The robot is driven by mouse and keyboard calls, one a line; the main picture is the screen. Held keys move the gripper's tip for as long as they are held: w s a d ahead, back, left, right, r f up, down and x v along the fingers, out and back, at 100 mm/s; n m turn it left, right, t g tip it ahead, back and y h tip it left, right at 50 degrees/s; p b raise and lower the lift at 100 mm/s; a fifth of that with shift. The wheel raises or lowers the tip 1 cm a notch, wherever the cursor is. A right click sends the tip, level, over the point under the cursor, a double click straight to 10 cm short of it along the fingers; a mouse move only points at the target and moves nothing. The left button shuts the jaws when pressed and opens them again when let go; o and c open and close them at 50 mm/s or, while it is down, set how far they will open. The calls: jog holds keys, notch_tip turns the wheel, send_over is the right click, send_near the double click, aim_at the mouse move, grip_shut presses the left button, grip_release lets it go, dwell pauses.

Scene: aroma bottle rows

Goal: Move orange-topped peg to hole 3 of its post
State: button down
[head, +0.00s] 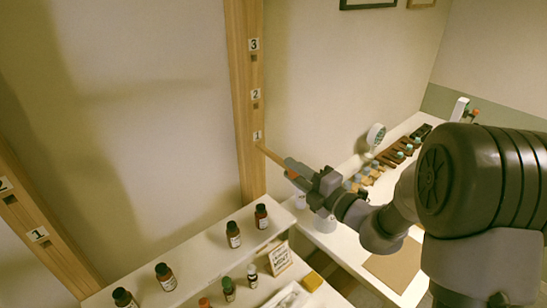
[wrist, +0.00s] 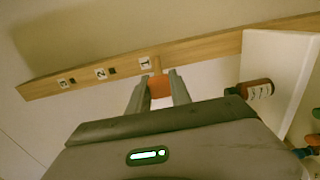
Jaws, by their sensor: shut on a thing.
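The wooden post (head: 246,100) stands upright at centre in the head view, with labels 3, 2 and 1 from top to bottom. Dark square holes show under label 3 (head: 254,58) and label 2 (head: 256,105). The peg's pale shaft (head: 270,155) meets the post just below label 1 (head: 257,135), at hole 1, whose opening is hidden. How deep it sits I cannot tell. My gripper (head: 291,170) is shut on the peg's orange top (wrist: 158,87). In the wrist view the two fingers flank that top, and the shaft (wrist: 156,63) runs to the post.
A second post (head: 40,230) with labels 1 and 2 leans in at left. A side counter (head: 400,125) holds more bottles. Space before the upper post is clear.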

jog(key=v, duration=0.7)
dwell(0.7)
dwell(1.0)
notch_tip(320, 180, up, 25)
jog(key=s+d+p, duration=0.2)
jog(key=s+p, duration=0.1)
jog(key=p, duration=2)
jog(key=shift+d+f+p, duration=0.15)
jog(key=shift+d+p, duration=0.25)
jog(key=shift+w, duration=0.1)
jog(key=shift+p+x, duration=1.15)
jog(key=shift+x, duration=1.8)
jog(key=shift+f, duration=0.1)
jog(key=shift+p, duration=0.6)
